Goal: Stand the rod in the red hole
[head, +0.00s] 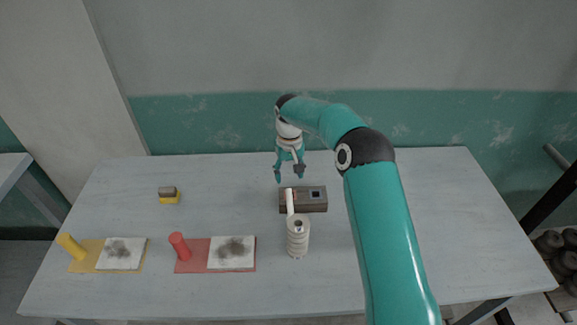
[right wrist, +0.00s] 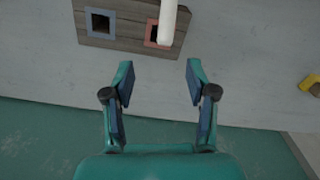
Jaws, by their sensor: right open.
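The rod (head: 290,201) is plain white. In the head view its lower end meets the rim of a pale ribbed jar (head: 298,243), and its upper part overlaps the wooden block (head: 303,206). The rod also shows in the right wrist view (right wrist: 168,18), its rounded end covering part of the red-framed hole (right wrist: 152,33). The block's blue-framed hole (right wrist: 101,24) is clear. My right gripper (head: 289,174) is open and empty, just behind and above the block; its fingers are spread in the wrist view (right wrist: 160,75). My left gripper is out of view.
A small yellow-and-grey block (head: 169,198) sits at the back left. The table's back left is mostly clear; my right arm crosses its right side.

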